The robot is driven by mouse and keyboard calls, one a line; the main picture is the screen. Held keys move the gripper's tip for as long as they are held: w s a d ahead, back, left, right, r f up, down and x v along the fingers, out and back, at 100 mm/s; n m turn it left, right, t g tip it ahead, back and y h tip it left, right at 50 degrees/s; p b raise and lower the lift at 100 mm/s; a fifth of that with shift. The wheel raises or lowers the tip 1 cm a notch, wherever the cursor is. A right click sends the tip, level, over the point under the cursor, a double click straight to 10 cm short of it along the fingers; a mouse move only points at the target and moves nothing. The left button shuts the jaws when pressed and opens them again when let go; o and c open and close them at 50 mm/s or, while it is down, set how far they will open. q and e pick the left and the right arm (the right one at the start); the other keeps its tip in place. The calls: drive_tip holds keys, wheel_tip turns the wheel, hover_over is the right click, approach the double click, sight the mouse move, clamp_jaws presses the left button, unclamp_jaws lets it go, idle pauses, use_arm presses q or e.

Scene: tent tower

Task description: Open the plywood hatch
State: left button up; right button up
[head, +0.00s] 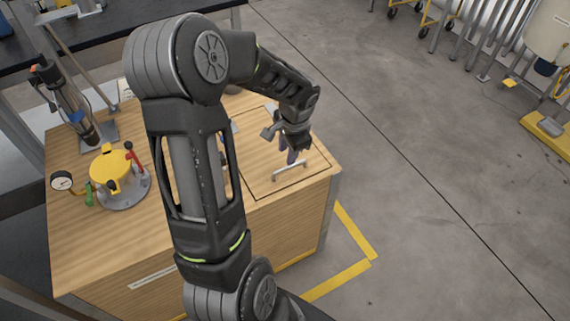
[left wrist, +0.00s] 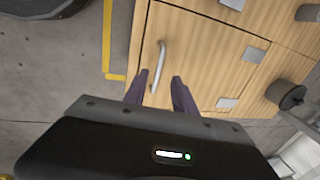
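The plywood hatch (head: 258,170) is a shut, flush panel in the top of a wooden crate. It fills much of the left wrist view (left wrist: 200,50), with two grey hinge plates on the side away from the handle. A pale metal bar handle (head: 289,170) stands near its front right edge; it also shows in the left wrist view (left wrist: 158,68). My left gripper (head: 291,157) points down just over the handle. Its dark fingers (left wrist: 160,88) are open, one on each side of the handle's near end. Contact cannot be told. My right gripper is out of view.
On the crate top (head: 75,225) a yellow-topped fitting (head: 110,172) with a gauge (head: 62,181) stands left of my arm. A dark cylindrical device (head: 68,105) leans behind it.

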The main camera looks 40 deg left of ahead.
sight(284, 168)
use_arm(q)
drive_tip(key=f, duration=0.2)
drive_tip(key=a+f, duration=0.1)
drive_tip(key=f, duration=0.4)
drive_tip(key=shift+w+a+f+b, duration=0.2)
drive_tip(key=shift+w+f+b, duration=0.05)
drive_tip(key=shift+f+b, duration=0.1)
drive_tip(key=shift+c, duration=0.4)
clamp_jaws()
idle(0.7)
